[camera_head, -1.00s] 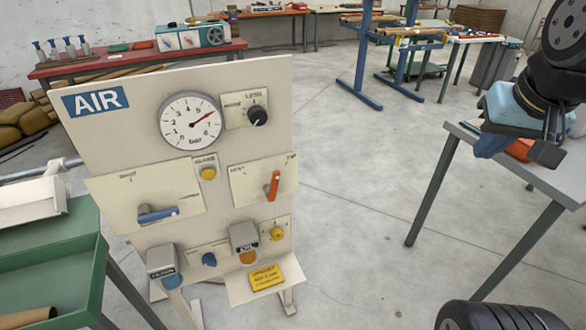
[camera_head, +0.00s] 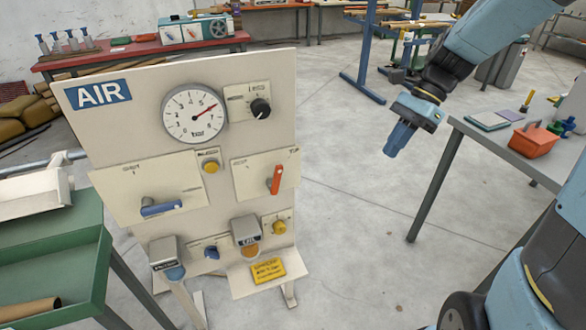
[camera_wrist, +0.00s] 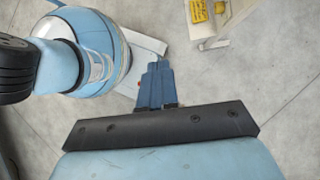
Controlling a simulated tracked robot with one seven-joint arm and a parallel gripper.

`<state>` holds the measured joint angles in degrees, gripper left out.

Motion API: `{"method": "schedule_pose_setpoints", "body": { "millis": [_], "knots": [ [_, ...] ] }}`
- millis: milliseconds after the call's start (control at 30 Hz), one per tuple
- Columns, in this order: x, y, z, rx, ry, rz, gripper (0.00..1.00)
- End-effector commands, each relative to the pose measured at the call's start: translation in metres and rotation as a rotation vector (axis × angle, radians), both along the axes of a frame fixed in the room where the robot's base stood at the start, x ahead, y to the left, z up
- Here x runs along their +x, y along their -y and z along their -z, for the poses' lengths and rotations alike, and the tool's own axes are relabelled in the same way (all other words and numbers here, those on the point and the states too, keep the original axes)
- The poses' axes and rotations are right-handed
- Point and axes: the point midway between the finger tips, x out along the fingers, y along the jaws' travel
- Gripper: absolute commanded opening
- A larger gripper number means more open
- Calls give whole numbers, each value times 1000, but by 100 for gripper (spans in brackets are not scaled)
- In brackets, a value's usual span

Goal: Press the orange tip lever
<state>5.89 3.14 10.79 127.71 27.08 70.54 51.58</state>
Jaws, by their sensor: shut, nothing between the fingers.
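An orange lever (camera_head: 277,180) stands nearly upright on the right-hand plate of the cream AIR panel (camera_head: 150,120). Lower down, a grey box (camera_head: 243,228) has a second orange part (camera_head: 250,250) below it; its small label is hard to read. My gripper (camera_head: 396,143) is shut and empty, hanging in the air to the right of the panel and apart from it. In the wrist view the blue fingers (camera_wrist: 157,70) are together, with only a lower bit of the panel (camera_wrist: 210,30) showing at the top. The orange lever is not in that view.
The panel also carries a gauge (camera_head: 194,113), a black knob (camera_head: 260,108), a blue lever (camera_head: 161,207) and yellow knobs. A green trolley (camera_head: 50,245) stands at left. A grey bench (camera_head: 510,150) with an orange container (camera_head: 533,141) is at right. Open floor lies between.

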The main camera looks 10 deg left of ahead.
Motion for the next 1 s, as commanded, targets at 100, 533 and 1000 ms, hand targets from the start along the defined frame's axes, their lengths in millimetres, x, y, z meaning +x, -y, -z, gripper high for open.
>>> {"method": "schedule_pose_setpoints", "body": {
  "millis": [100, 533, 1000],
  "knots": [
    [14, -15, 19, 28, -153, 97, 0],
    [59, -63, 81, 77, -729, 411, 0],
    [104, -103, 150, 63, -1414, 630, 0]
  ]
}}
